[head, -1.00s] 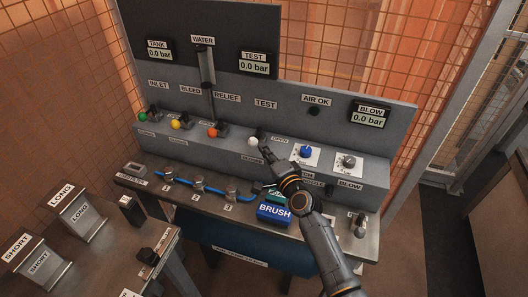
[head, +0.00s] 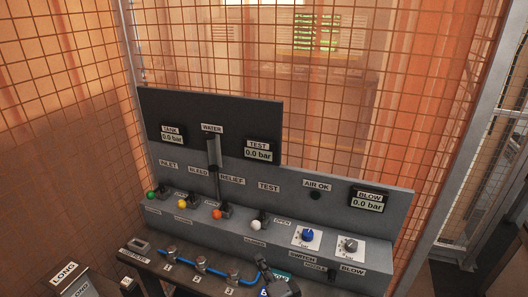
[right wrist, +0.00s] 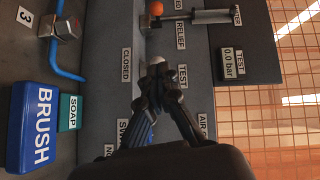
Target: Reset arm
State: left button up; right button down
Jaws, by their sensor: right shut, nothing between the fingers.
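My right gripper (head: 262,262) shows at the bottom of the head view, in front of the panel and below the white-knobbed TEST lever (head: 256,224). In the right wrist view the gripper (right wrist: 158,70) has its fingers together with nothing between them. The tips overlap the white knob (right wrist: 157,59) in that picture; the head view shows a gap between them. My left gripper is in neither view.
The grey panel (head: 330,192) carries green, yellow and orange lever knobs, a blue dial (head: 308,235) and a grey dial. A blue BRUSH box (right wrist: 36,128) and a green SOAP box (right wrist: 69,112) lie on the bench. Wire mesh stands behind.

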jog(key=s+d+f+n+g+h, duration=0.2)
jog(key=s+d+n+g, duration=0.2)
jog(key=s+d, duration=0.5)
jog(key=s+d+f+n+g+h, duration=0.2)
jog(key=s+d+n+g+h, duration=0.3)
jog(key=s, duration=0.7)
jog(key=s+d+f+n+g, duration=0.2)
jog(key=s+d+n+g, duration=0.15)
jog(key=s+d, duration=0.6)
notch_tip(320, 180, down, 30)
jog(key=s+a+g+b, duration=0.1)
jog(key=s+a+b, duration=0.1)
jog(key=b, duration=0.1)
jog(key=s+d+f+g+b, duration=0.1)
jog(key=s+d+f+b, duration=0.1)
jog(key=s+f, duration=1.5)
jog(key=shift+d+f+b, duration=0.3)
jog(key=shift+d+f, duration=0.1)
